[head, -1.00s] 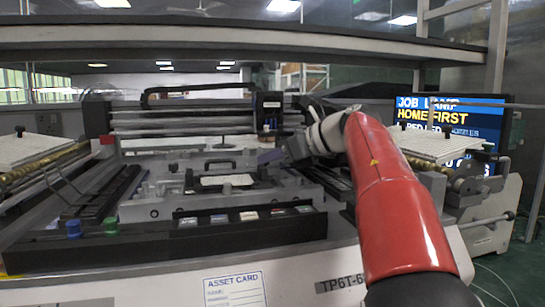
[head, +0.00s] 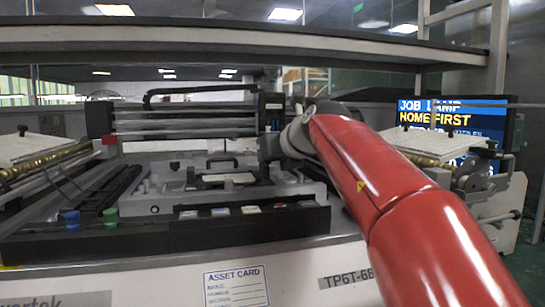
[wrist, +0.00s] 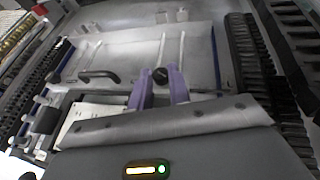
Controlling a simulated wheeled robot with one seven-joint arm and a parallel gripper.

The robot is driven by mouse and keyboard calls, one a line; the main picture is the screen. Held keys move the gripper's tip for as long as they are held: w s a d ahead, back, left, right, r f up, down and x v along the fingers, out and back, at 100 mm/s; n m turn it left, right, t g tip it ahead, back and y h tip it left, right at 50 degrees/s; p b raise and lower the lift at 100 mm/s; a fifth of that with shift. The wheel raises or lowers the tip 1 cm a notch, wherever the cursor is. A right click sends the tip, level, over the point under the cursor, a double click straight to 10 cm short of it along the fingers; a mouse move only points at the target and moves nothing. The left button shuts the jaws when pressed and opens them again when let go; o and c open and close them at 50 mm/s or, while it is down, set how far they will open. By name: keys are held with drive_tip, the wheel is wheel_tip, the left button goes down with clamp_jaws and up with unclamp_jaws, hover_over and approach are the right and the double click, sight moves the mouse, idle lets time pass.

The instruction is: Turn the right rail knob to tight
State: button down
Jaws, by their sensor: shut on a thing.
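In the wrist view, the two purple fingers of my gripper (wrist: 160,78) point away from the camera, with a small dark knob (wrist: 160,74) between their tips. The gripper is shut on this knob. The knob sits by the near edge of a pale grey plate. Its markings and turn angle are too small to read. In the head view, my red arm reaches in from the lower right to the right of the machine bed. The fingers and the held knob are hidden there behind my wrist.
A black handle (wrist: 98,76) stands left of the fingers. Dark toothed strips (wrist: 258,60) run along the right side. In the head view, a blue knob (head: 71,219) and a green knob (head: 111,216) stand front left. A shelf (head: 250,38) spans above; a lit screen (head: 450,125) stands right.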

drive_tip(key=shift+a+m+t+h, duration=0.2)
drive_tip(key=shift+m+t+h, duration=0.2)
drive_tip(key=shift+m+h, duration=0.2)
drive_tip(key=shift+h, duration=0.3)
drive_tip(key=c, duration=1.3)
unclamp_jaws()
drive_tip(key=shift+s+d, duration=0.1)
drive_tip(key=shift+s+d+r+b, duration=0.15)
drive_tip(key=shift+s+b, duration=0.6)
drive_tip(key=shift+b, duration=0.35)
drive_tip(key=b+v, duration=0.4)
drive_tip(key=v, duration=0.1)
drive_tip(key=shift+d, duration=0.15)
drive_tip(key=shift+s+d+r+b, duration=0.15)
drive_tip(key=shift+s+r+b, duration=0.15)
drive_tip(key=shift+s+r, duration=0.1)
